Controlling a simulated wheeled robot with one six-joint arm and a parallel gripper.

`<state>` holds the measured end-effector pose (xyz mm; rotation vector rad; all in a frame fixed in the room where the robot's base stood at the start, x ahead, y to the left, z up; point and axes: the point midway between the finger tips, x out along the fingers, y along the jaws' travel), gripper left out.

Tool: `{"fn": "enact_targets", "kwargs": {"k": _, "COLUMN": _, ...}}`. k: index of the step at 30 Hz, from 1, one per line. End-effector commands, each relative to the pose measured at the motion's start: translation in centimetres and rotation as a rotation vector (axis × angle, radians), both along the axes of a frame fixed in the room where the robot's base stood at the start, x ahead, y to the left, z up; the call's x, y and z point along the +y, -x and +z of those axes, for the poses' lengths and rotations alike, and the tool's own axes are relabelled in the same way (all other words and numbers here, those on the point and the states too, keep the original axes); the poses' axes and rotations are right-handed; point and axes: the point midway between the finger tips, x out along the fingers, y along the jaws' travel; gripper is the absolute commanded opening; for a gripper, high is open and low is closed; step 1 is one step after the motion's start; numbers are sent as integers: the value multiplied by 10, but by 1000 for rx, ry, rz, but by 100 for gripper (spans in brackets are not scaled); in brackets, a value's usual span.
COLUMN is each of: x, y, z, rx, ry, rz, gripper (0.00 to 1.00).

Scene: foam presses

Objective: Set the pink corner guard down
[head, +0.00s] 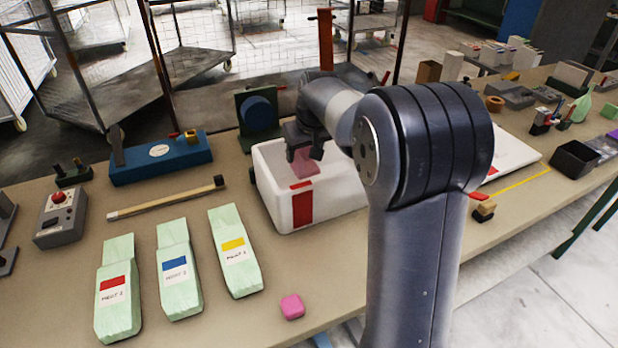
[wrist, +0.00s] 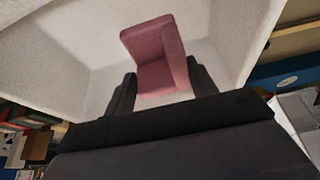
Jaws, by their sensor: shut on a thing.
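A pink corner guard (head: 303,162) hangs from my gripper (head: 305,150) at the white bin in the head view. In the wrist view my gripper (wrist: 160,85) is shut on the pink corner guard (wrist: 155,50), an angled block with two faces. The white bin (head: 340,195) has a red label on its front, and its pale walls (wrist: 70,65) surround the guard in the wrist view. Whether the guard touches the bin's floor, I cannot tell. A second small pink piece (head: 292,307) lies on the table near the front edge.
Three green pieces with red, blue and yellow labels (head: 175,270) lie left of the bin. A wooden stick (head: 165,197), a blue block (head: 160,158) and a grey button box (head: 60,218) are further left. A black tray (head: 574,160) stands far right.

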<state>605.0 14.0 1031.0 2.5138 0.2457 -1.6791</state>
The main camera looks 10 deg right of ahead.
Motion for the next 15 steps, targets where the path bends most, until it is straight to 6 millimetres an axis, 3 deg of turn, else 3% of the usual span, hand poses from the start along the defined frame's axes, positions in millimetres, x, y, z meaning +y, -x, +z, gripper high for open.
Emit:
{"fn": "enact_targets", "kwargs": {"k": 3, "x": 0, "y": 0, "z": -23, "rx": 4, "ry": -1, "rz": -1, "gripper": 29}}
{"fn": "enact_targets", "kwargs": {"k": 15, "x": 0, "y": 0, "z": -70, "rx": 3, "ry": 0, "rz": 0, "gripper": 29}}
